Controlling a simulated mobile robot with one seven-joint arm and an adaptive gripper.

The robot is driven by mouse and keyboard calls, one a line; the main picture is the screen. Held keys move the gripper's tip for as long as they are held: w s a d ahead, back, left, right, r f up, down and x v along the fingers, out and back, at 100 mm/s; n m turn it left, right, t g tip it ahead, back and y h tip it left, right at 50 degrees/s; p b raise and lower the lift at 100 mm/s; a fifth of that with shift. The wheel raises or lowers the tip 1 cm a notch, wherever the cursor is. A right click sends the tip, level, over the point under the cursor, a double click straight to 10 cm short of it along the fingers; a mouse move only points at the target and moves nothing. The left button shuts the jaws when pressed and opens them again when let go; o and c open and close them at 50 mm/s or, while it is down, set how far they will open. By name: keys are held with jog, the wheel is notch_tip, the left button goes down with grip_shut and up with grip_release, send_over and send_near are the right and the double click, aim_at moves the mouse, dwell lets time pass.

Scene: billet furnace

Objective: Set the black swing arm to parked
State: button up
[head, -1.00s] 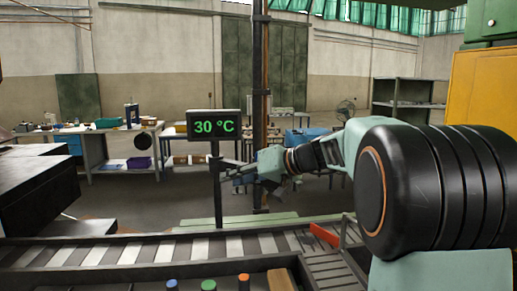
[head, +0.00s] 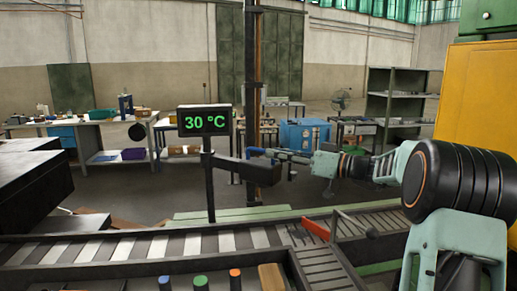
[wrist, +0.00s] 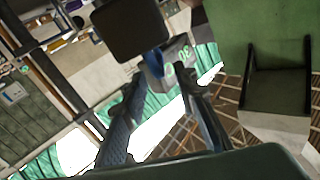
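The black swing arm (head: 249,171) is a dark bar reaching right from the post under the temperature display, its end block towards me. My gripper (head: 258,153) is just behind and above the bar's right part in the head view. Contact between them cannot be told there. In the wrist view, my gripper (wrist: 163,80) has its two dark fingers apart, with a blue piece (wrist: 155,62) near the tips. A black block (wrist: 130,28), apparently the swing arm's end, is just beyond the fingers and hides what lies behind it.
The display (head: 206,121) reads 30 °C on its post. A roller conveyor (head: 150,247) crosses the front, with a red piece (head: 316,228) and a dark lever (head: 357,224) at its right. Blue, green and orange-topped buttons stand at the front. Workbenches (head: 103,155) stand behind.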

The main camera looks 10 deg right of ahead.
aim_at(257, 150)
jog(key=p+x, duration=0.1)
jog(key=x, duration=0.6)
jog(key=shift+w+a+p, duration=0.1)
jog(key=shift+p, duration=0.3)
grip_shut()
